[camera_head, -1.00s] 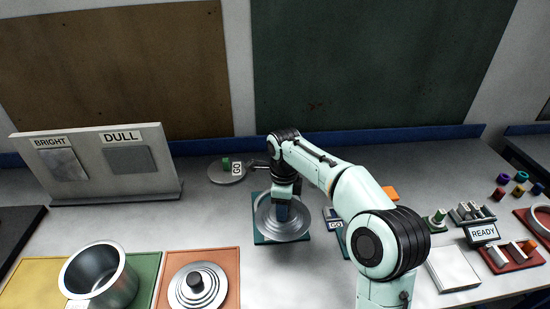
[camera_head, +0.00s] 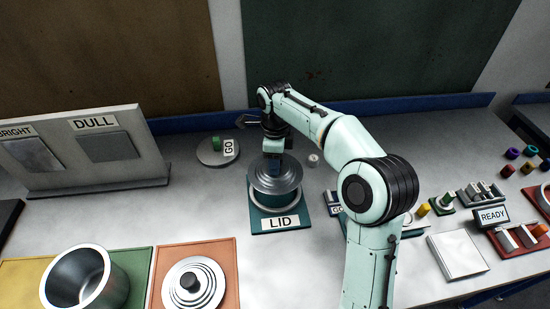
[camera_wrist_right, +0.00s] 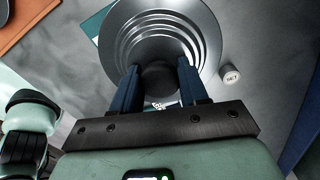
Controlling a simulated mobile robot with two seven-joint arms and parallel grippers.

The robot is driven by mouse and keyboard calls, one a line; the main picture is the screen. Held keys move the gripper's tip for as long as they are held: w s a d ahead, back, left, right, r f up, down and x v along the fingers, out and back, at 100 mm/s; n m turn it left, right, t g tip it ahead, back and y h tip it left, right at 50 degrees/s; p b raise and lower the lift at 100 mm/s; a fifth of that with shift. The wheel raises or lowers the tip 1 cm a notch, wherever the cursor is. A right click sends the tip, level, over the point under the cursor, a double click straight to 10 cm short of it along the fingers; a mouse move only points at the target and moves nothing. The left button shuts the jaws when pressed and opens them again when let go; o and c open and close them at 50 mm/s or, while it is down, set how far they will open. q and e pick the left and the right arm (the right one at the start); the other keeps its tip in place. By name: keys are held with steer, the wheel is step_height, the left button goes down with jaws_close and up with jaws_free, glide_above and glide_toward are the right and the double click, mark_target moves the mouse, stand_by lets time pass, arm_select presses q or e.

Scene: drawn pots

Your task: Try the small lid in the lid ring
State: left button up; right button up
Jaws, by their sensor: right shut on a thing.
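My right gripper (camera_head: 274,163) is shut on the dark knob (camera_wrist_right: 158,78) of a grey stepped round lid (camera_head: 275,181). The lid's concentric steps also fill the top of the wrist view (camera_wrist_right: 160,22). The lid is over the metal lid ring (camera_head: 276,205) on the teal mat labelled LID (camera_head: 258,226). My left gripper is not in view.
Another stepped lid with a black knob (camera_head: 193,286) lies on an orange mat at the front. An open metal pot (camera_head: 84,278) stands left of it. A READY sign (camera_head: 492,216) is at right.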

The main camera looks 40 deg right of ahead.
mark_target(275, 177)
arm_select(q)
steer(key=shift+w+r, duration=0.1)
arm_select(e)
steer(key=shift+f, duration=0.4)
step_height(275, 177, down, 2)
steer(key=shift+f+b, duration=0.1)
steer(key=shift+b, duration=0.5)
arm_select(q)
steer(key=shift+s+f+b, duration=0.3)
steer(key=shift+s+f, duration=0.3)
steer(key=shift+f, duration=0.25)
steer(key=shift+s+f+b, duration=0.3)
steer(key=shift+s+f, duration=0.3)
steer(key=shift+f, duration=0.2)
arm_select(e)
steer(key=shift+f, duration=1.4)
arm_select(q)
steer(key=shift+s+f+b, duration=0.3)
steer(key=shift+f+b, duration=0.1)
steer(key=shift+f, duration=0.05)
arm_select(e)
steer(key=shift+f, duration=0.85)
steer(key=o, duration=1.2)
steer(key=shift+r, duration=0.1)
